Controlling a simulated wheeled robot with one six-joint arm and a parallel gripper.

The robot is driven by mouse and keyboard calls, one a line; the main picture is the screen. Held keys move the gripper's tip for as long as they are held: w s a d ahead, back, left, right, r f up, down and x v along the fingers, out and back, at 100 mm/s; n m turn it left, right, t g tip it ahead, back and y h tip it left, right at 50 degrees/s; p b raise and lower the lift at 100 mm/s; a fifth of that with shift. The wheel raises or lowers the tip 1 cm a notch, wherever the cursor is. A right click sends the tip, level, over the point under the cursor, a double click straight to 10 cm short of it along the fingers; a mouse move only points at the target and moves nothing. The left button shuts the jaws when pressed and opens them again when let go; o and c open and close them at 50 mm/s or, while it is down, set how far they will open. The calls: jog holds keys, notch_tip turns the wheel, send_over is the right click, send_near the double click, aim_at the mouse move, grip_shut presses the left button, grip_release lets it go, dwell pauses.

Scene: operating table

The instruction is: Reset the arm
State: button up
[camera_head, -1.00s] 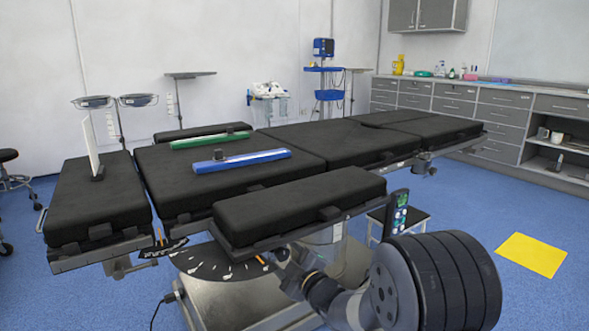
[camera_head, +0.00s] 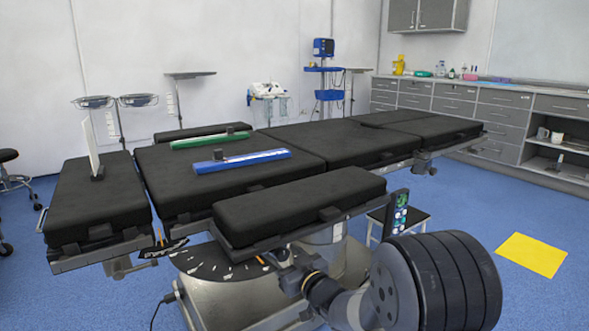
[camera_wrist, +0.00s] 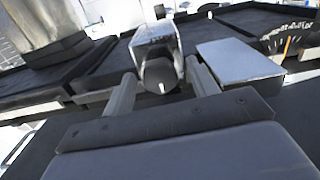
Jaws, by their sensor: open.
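My arm shows at the lower right of the head view and reaches left, low beside the operating table (camera_head: 262,274) base. In the head view its end is small and partly merged with the dark parts below the side pad, so the jaws cannot be made out there. In the wrist view my gripper (camera_wrist: 160,68) has its two grey fingers apart.
The side pad (camera_head: 300,208) overhangs my arm's end. A blue bar (camera_head: 242,161) and a green bar (camera_head: 210,140) lie on the table's pads. A handheld control (camera_head: 397,210) hangs close to my arm. Floor is clear around the yellow mat (camera_head: 531,255).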

jog(key=m+p, duration=0.2)
jog(key=m, duration=0.4)
jog(key=shift+r, duration=0.15)
jog(key=m+p, duration=0.3)
jog(key=m, duration=0.1)
jog(key=shift+m, duration=0.4)
jog(key=shift+f, duration=0.2)
jog(key=shift+s, duration=0.1)
